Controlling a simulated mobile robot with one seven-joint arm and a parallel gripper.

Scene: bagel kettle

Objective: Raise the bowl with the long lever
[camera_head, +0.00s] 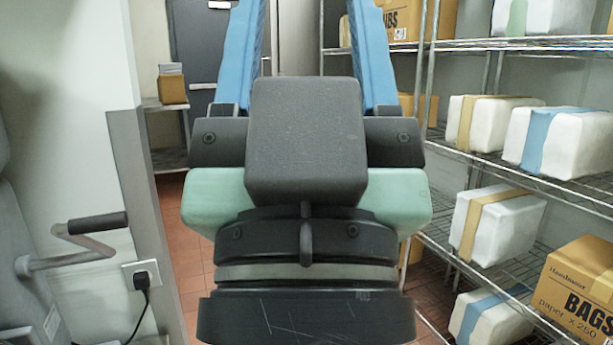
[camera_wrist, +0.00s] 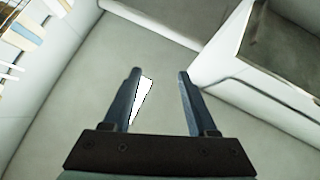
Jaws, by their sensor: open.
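My gripper (camera_head: 307,12) fills the middle of the head view, seen from behind, with its two blue fingers running up out of the top edge. In the wrist view my gripper (camera_wrist: 158,73) is open, with nothing between its fingers. A bent metal crank with a black grip (camera_head: 98,223) sticks out from a grey machine (camera_head: 22,275) at the left edge of the head view. I cannot tell whether this crank is the long lever. The gripper is to its right, apart from it. No bowl shows in either view.
Wire shelves (camera_head: 480,152) with wrapped white packs and a bags carton (camera_head: 578,290) stand on the right. A wall corner with a plugged socket (camera_head: 143,274) is on the left. Behind are a dark door (camera_head: 203,45) and a small table (camera_head: 170,160). Red tiled floor shows between.

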